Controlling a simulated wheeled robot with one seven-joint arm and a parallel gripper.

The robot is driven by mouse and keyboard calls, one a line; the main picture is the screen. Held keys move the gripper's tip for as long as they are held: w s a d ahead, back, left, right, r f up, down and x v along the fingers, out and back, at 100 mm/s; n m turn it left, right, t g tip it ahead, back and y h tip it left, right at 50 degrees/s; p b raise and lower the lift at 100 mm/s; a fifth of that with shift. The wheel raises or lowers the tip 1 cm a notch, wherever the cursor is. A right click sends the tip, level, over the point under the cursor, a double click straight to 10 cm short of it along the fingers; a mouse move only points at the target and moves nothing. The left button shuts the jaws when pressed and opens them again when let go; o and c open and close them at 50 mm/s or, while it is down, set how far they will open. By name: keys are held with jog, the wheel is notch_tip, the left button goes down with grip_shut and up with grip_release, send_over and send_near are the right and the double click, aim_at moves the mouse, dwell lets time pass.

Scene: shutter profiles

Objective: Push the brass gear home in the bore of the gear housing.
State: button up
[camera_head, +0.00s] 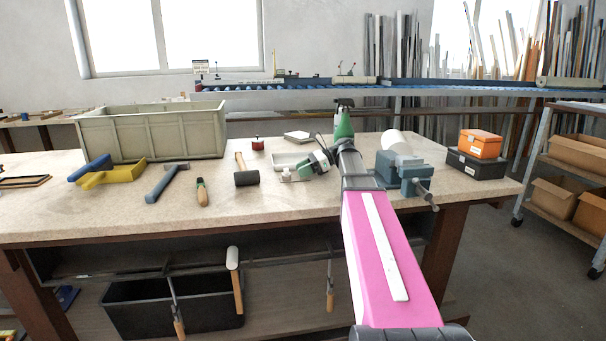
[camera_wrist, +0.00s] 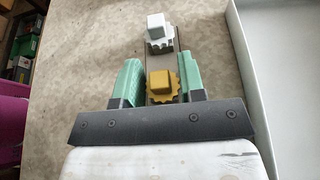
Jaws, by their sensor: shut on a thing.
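The brass gear (camera_wrist: 163,86) shows in the wrist view as a yellow toothed disc with a square block on top. It sits between the two green fingers of my gripper (camera_wrist: 160,74), which is shut on it. Just beyond it stands a pale grey toothed gear (camera_wrist: 158,40) with a white block on top. A narrow grey-brown strip shows between the two gears; it may be part of the gear housing, but I cannot tell. The bore is hidden. In the head view my gripper (camera_head: 309,167) is low over the bench, beside a small white part (camera_head: 286,176).
A white tray (camera_head: 289,160) lies close by; its wall (camera_wrist: 245,55) runs along the right of the wrist view. A black mallet (camera_head: 246,178) lies to the left on the bench (camera_head: 110,215). A blue vise (camera_head: 402,172) stands right of my arm.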

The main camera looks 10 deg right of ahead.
jog(key=shift+r, duration=0.1)
jog(key=shift+r, duration=0.5)
notch_tip(320, 180, up, 2)
jog(key=shift+r, duration=0.2)
jog(key=s+r, duration=0.2)
jog(key=s, duration=0.2)
jog(key=s+a+r, duration=0.1)
jog(key=s+r, duration=0.4)
jog(key=s, duration=0.2)
jog(key=shift+s+a+r, duration=0.2)
jog(key=shift+s+a, duration=0.1)
jog(key=shift+d, duration=0.1)
